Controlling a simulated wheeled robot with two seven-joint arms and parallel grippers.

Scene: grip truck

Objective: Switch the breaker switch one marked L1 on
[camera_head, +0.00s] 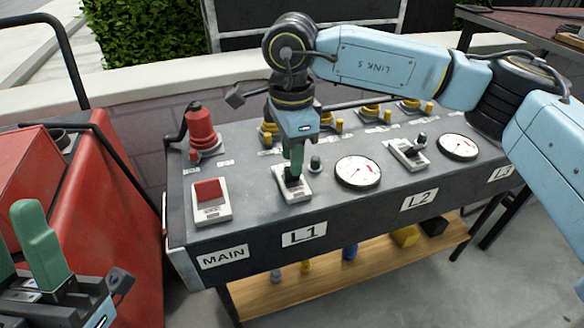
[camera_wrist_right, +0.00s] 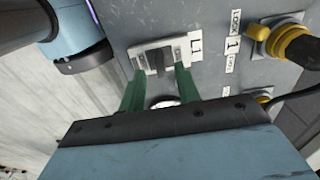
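The L1 breaker switch (camera_head: 292,185) has a white plate and a dark lever, above the L1 label (camera_head: 304,234) on the grey panel. In the right wrist view, the switch plate (camera_wrist_right: 165,52) and its black lever (camera_wrist_right: 156,62) show near the fingertips. My right gripper (camera_head: 293,170) points down at this switch. In the wrist view its two green fingers (camera_wrist_right: 160,72) are apart, with the lever between their tips and gaps beside it. The lever's exact tilt is hard to tell. My left gripper (camera_head: 20,238) is at the lower left, away from the panel, its green fingers apart and empty.
The MAIN switch (camera_head: 210,199) with a red rocker is to the left, and the L2 switch (camera_head: 408,153) to the right. Round gauges (camera_head: 358,172) sit between switches. A red connector (camera_head: 202,130) and yellow connectors line the back. A red cart (camera_head: 125,230) stands at left.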

